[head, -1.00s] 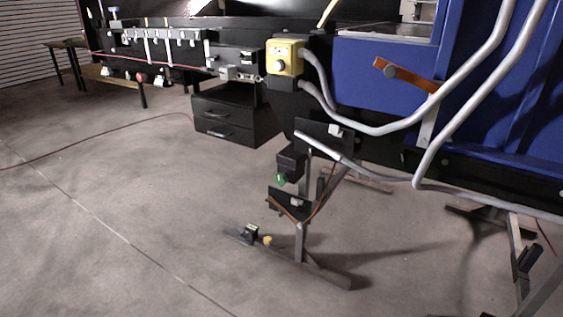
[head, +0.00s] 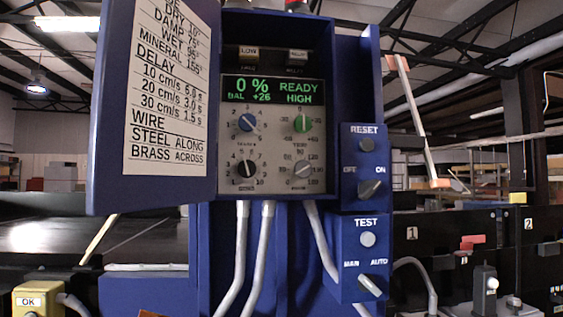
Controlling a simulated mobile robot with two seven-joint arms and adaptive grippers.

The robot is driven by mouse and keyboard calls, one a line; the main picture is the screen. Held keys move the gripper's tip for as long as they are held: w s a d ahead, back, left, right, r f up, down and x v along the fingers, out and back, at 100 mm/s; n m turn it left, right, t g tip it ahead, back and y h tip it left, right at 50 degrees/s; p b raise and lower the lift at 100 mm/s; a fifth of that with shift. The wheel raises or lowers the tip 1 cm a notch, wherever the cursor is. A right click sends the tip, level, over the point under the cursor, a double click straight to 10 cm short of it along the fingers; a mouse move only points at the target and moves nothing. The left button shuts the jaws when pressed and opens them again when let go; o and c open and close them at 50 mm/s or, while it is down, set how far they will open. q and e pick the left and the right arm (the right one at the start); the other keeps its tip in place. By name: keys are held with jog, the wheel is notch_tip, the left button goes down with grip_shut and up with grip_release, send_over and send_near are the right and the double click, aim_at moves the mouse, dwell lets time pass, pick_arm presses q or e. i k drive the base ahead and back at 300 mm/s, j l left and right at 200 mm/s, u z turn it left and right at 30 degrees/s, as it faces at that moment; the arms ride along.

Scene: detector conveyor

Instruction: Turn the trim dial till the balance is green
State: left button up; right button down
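In the head view, an open blue control box (head: 227,15) holds a panel (head: 272,171) with four dials. The small dial labels are too blurred to tell surely which is trim. The display (head: 272,90) above shows "0 %", "BAL +26", "READY" and "HIGH" in greenish letters. Neither gripper is in view.
The box's door (head: 106,130) stands open at the left with a printed chart. RESET (head: 366,165) and TEST (head: 363,255) switch boxes sit at the right. Grey conduits (head: 263,250) run below.

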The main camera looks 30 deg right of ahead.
aim_at(303, 124)
jog(key=z, duration=0.95)
